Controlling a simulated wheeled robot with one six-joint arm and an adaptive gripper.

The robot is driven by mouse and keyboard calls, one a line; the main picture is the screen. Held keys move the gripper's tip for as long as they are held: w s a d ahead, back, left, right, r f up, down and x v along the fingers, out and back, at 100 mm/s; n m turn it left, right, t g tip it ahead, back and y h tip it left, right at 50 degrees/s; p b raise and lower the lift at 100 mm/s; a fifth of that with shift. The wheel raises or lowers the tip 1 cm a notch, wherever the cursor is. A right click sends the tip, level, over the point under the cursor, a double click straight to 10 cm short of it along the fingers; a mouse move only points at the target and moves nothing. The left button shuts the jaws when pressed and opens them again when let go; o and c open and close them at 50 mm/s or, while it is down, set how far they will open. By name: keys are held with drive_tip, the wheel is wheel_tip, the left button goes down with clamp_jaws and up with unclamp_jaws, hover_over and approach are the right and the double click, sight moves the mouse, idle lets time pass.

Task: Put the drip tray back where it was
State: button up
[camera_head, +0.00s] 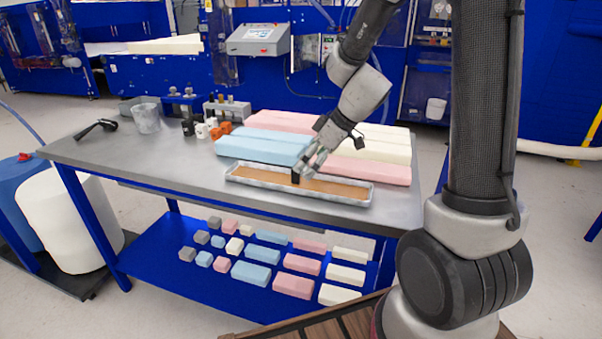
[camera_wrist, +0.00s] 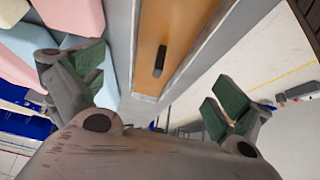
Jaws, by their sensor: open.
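The drip tray (camera_head: 337,188) is a long, shallow metal tray with a tan-brown inside. It lies on the grey bench top near its front edge, in front of the foam blocks. A small black upright handle (camera_head: 295,177) stands at about its middle. In the wrist view the tray (camera_wrist: 185,25) runs away from my gripper, with the black handle (camera_wrist: 160,60) on its floor. My gripper (camera_head: 308,162) is over the tray, close to the handle. In the wrist view my gripper (camera_wrist: 155,95) has its green-padded fingers wide apart, with nothing between them.
Blue (camera_head: 262,147), pink and cream foam blocks lie directly behind the tray. A clear beaker (camera_head: 146,118), black and orange small parts and a grey control box (camera_head: 257,39) are farther back. The lower blue shelf (camera_head: 150,262) holds several foam pieces. The bench's left front is clear.

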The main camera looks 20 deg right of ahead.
drive_tip(key=s+d+r+m+h, duration=0.1)
drive_tip(key=s+d+r+m, duration=0.2)
drive_tip(key=s, duration=0.5)
drive_tip(key=s+d+r+m+h, duration=0.2)
drive_tip(key=s+d+r+m, duration=0.2)
drive_tip(key=s+r, duration=0.2)
drive_tip(key=s+d+r+m+h, duration=0.2)
drive_tip(key=s+d+r+m, duration=0.1)
drive_tip(key=s, duration=0.7)
drive_tip(key=shift+d+r+m, duration=0.3)
drive_tip(key=shift+d+r, duration=0.5)
drive_tip(key=shift+d, duration=0.05)
